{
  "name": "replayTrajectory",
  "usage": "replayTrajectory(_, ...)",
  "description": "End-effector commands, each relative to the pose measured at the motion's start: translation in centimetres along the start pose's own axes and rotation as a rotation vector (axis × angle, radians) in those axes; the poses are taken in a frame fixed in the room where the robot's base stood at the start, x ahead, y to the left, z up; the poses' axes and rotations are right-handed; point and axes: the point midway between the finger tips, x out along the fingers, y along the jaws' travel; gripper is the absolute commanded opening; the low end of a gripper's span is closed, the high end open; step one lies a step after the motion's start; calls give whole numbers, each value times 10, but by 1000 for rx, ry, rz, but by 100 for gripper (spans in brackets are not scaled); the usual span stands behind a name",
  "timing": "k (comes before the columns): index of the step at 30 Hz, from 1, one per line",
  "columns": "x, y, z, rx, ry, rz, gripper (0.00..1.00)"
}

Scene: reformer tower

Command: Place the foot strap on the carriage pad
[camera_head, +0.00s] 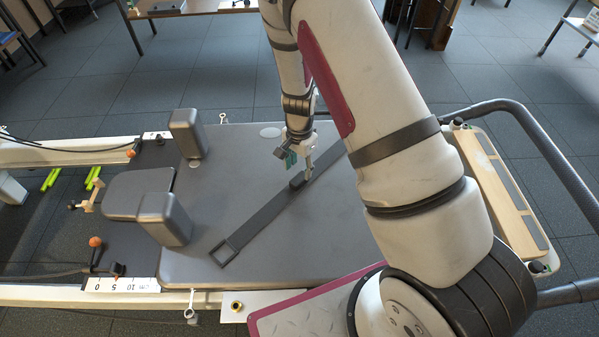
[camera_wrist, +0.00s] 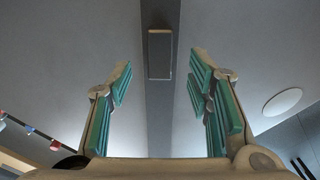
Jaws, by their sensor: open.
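The foot strap (camera_head: 262,216) is a long dark band with a square buckle at its near left end. It lies flat and diagonal across the grey carriage pad (camera_head: 350,262), with its far right part partly behind my arm. A small dark block sits on the strap near my gripper (camera_head: 300,168). My gripper is open just above the strap. In the wrist view the strap (camera_wrist: 160,115) runs up the middle between the teal-padded fingers of my gripper (camera_wrist: 160,85), touching neither. The pad (camera_wrist: 70,65) fills the background there.
Two grey shoulder rests (camera_head: 187,134) and a headrest (camera_head: 125,194) stand at the pad's left. A pale round disc (camera_head: 270,132) is on the pad's far side. A wooden footboard (camera_head: 500,190) and dark curved bar (camera_head: 540,135) are at the right. The pad's near middle is clear.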

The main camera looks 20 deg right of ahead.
Motion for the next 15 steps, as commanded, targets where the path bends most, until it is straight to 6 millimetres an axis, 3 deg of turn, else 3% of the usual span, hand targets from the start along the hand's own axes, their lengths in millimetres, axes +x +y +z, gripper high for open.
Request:
replayTrajectory(1, -15, 0, 0, 0, 1, -2, 46)
replayTrajectory(6, -44, 0, 0, 1, 1, -2, 46)
replayTrajectory(15, -64, 0, 0, 2, 0, 0, 46)
